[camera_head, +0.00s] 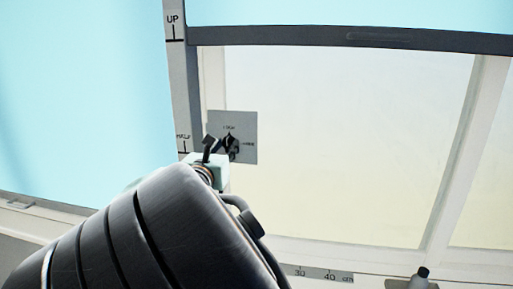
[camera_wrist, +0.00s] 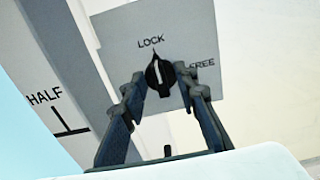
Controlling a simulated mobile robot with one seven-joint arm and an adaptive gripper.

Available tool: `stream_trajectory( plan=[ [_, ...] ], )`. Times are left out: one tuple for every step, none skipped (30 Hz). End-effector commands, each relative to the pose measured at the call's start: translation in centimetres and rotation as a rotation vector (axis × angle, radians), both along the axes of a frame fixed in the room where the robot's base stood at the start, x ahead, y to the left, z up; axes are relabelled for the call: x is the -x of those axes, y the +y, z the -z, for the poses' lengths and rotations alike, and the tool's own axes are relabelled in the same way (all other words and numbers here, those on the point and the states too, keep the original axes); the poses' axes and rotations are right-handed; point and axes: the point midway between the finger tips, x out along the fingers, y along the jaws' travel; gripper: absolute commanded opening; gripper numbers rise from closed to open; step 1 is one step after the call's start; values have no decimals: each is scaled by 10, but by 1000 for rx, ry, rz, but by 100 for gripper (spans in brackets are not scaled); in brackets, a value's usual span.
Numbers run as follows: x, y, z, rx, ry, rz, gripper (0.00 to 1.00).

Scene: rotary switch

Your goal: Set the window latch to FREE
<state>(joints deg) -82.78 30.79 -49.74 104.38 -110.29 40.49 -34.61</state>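The window latch is a dark rotary knob (camera_wrist: 158,76) on a grey plate (camera_wrist: 190,30). In the wrist view its narrow tip points up toward the word LOCK; FREE is printed to its right. My gripper (camera_wrist: 165,88) is open, with one finger on each side of the knob. I cannot tell whether either fingertip touches it. In the head view the plate (camera_head: 246,118) is on the window frame, and my gripper (camera_head: 221,146) is in front of its lower left, hiding much of the knob.
A frame post (camera_head: 180,80) with UP and HALF marks stands left of the plate. A dark rail (camera_head: 400,39) crosses the top of the window. A centimetre scale (camera_head: 320,274) and a small dark-topped object (camera_head: 422,274) are at the bottom.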

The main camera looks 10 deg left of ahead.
Motion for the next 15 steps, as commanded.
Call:
stream_trajectory(
  plan=[
    [0, 0, 0, 0, 0, 0, 28],
    [0, 0, 0, 0, 0, 0, 28],
    [0, 0, 0, 0, 0, 0, 25],
    [0, 0, 0, 0, 0, 0, 22],
    [0, 0, 0, 0, 0, 0, 19],
    [0, 0, 0, 0, 0, 0, 14],
    [0, 0, 0, 0, 0, 0, 11],
    [0, 0, 0, 0, 0, 0, 8],
    [0, 0, 0, 0, 0, 0, 3],
    [0, 0, 0, 0, 0, 0, 0],
    [0, 0, 0, 0, 0, 0, 0],
    [1, 0, 0, 0, 0, 0, 0],
    [1, 0, 0, -1, 0, 0, 0],
    [1, 0, 0, 0, 0, 0, 0],
    [1, 0, 0, -1, 0, 0, 0]
  ],
)
